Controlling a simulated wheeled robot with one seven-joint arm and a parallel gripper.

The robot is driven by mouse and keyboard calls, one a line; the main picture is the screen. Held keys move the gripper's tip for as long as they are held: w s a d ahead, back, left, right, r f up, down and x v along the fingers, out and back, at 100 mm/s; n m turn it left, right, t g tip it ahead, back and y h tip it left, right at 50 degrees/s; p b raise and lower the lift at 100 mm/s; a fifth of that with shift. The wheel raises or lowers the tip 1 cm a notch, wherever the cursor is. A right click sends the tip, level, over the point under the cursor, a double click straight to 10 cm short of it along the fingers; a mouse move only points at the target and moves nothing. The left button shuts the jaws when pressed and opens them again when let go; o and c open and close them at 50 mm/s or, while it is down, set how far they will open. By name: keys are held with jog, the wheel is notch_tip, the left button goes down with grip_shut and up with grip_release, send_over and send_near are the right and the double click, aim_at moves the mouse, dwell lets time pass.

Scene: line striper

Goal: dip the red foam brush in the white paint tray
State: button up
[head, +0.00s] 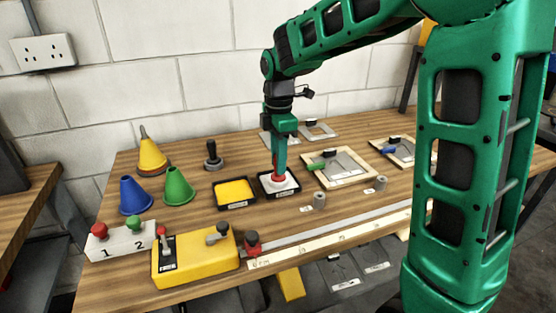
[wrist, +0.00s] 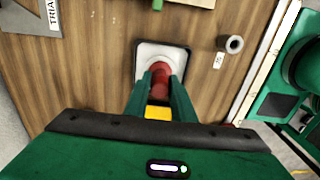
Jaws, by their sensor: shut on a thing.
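My gripper (head: 279,165) points straight down over the white paint tray (head: 267,190) and is shut on the red foam brush (head: 279,178). The brush is upright, with its lower end in the tray's white area. In the wrist view the red brush (wrist: 159,82) shows between my two green fingers, over the white paint tray (wrist: 177,56). I cannot tell whether the foam touches the paint. The tray is dark-rimmed, with a label on its front edge.
A yellow paint tray (head: 235,192) stands just left. Framed stencils (head: 341,167) lie to the right. Blue (head: 135,195) and green (head: 178,186) cones, a yellow cone (head: 152,156) and a dark handled tool (head: 212,157) stand left. A yellow box (head: 195,260) with levers is in front.

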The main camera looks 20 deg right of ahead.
dwell(0.3)
jog(key=shift+r, duration=2.3)
